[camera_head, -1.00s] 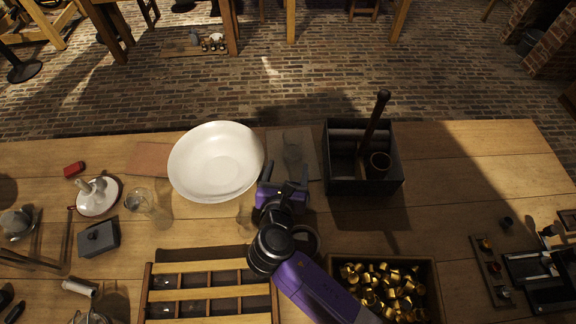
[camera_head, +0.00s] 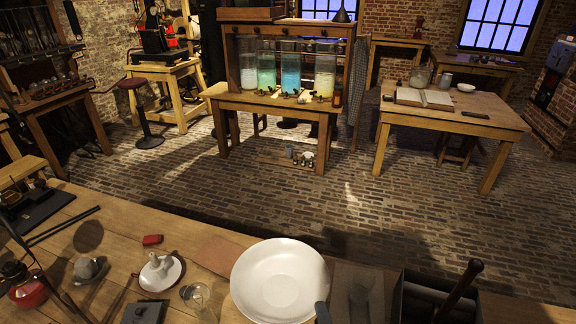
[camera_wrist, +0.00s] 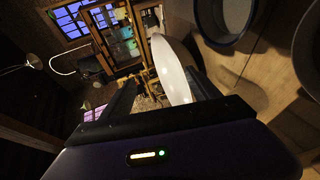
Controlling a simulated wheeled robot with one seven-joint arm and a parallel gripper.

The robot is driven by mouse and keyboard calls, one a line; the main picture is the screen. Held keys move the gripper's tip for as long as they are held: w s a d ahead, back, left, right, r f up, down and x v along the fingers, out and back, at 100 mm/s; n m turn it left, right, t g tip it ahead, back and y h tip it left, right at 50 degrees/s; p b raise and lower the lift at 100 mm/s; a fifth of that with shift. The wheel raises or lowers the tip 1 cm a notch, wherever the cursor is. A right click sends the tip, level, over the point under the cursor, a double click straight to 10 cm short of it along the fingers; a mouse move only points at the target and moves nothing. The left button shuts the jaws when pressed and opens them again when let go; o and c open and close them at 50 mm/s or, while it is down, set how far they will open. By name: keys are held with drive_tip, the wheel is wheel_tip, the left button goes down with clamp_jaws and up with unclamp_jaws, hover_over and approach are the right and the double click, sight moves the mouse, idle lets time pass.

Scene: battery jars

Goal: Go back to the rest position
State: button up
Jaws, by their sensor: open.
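My gripper (camera_wrist: 160,96) is open in the wrist view, with its two dark fingers apart and nothing seen between them. The white bowl (camera_head: 280,282) stands on the workbench (camera_head: 215,235) in the head view. It shows nearly edge-on beyond the fingers in the wrist view (camera_wrist: 171,70). In the head view only a small grey-blue tip, perhaps part of my arm, shows at the bottom edge by the bowl. The rest of my arm is out of that picture.
A dark box (camera_head: 418,300) with a rod-like handle (camera_head: 460,287) stands right of the bowl. A clear glass (camera_head: 199,298), a white dish (camera_head: 160,272) and a red block (camera_head: 152,240) lie to its left. Beyond the brick floor, a shelf holds several jars (camera_head: 290,70).

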drive_tip(key=s+d+r+m, duration=0.3)
drive_tip(key=s+m, duration=0.3)
drive_tip(key=s, duration=0.4)
drive_tip(key=s+d+r+m, duration=0.4)
drive_tip(key=s+d+m, duration=0.1)
drive_tip(key=s, duration=0.5)
drive_tip(key=s+d+r+m+h, duration=0.1)
drive_tip(key=s+d+r+m, duration=0.2)
drive_tip(key=s+d+m, duration=0.2)
drive_tip(key=s+m, duration=0.2)
drive_tip(key=s, duration=0.2)
drive_tip(key=shift+s+r, duration=0.3)
drive_tip(key=shift+s, duration=0.1)
